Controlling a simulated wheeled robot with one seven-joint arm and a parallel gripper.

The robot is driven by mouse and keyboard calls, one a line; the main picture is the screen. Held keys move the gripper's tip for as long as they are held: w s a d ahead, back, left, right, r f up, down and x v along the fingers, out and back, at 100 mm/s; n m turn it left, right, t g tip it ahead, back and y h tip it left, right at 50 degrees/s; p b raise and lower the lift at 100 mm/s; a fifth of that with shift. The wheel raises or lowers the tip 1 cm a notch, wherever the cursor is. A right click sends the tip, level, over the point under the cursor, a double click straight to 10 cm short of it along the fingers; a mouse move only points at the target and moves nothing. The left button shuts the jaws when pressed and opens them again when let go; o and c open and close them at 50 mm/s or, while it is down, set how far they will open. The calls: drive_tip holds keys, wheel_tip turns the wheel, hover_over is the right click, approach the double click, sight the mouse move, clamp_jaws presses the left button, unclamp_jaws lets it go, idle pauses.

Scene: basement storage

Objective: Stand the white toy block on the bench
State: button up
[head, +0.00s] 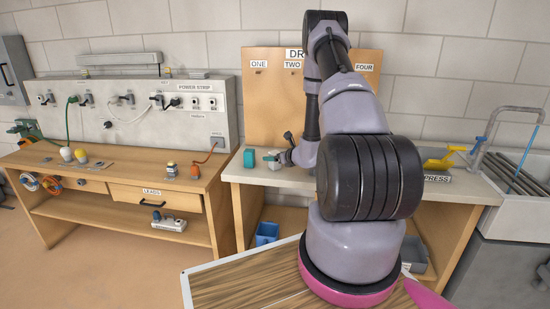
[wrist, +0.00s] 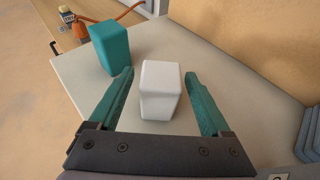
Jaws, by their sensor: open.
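The white toy block (wrist: 160,90) is on the pale bench top (wrist: 95,92) in the wrist view, between the two teal fingers of my gripper (wrist: 160,88). The fingers are open, with a gap visible on each side of the block. I cannot tell whether its base fully rests on the surface. In the head view the white block (head: 273,164) is small and partly hidden by my gripper (head: 277,157), which reaches in from the right over the bench (head: 250,176).
A teal block (wrist: 110,47) stands just left of the white one, near the bench edge; it also shows in the head view (head: 249,158). An upright wooden board (head: 262,100) stands behind. A wooden workbench (head: 120,185) is at left, a sink (head: 520,190) at right.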

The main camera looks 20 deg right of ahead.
drive_tip(key=v, duration=1.2)
drive_tip(key=a+r+n+g+y, duration=0.2)
drive_tip(key=a+r+n+y, duration=0.5)
drive_tip(key=a+r, duration=0.7)
drive_tip(key=s+a+r+n+g+y, duration=0.1)
drive_tip(key=s+a+r+n+g, duration=0.4)
drive_tip(key=s+a+r+n, duration=0.4)
drive_tip(key=s+a+r+n+g+h, duration=0.1)
drive_tip(key=s+r+n+g+h, duration=0.2)
drive_tip(key=s+r+n, duration=0.6)
drive_tip(key=s+d+r+n+t+h, duration=0.3)
drive_tip(key=s+d+r+n+h, duration=0.1)
drive_tip(key=s, duration=0.4)
drive_tip(key=shift+d+r+n+t+h, duration=0.35)
drive_tip(key=shift+d+h, duration=0.25)
drive_tip(key=shift+h, duration=0.2)
drive_tip(key=shift+c, duration=0.4)
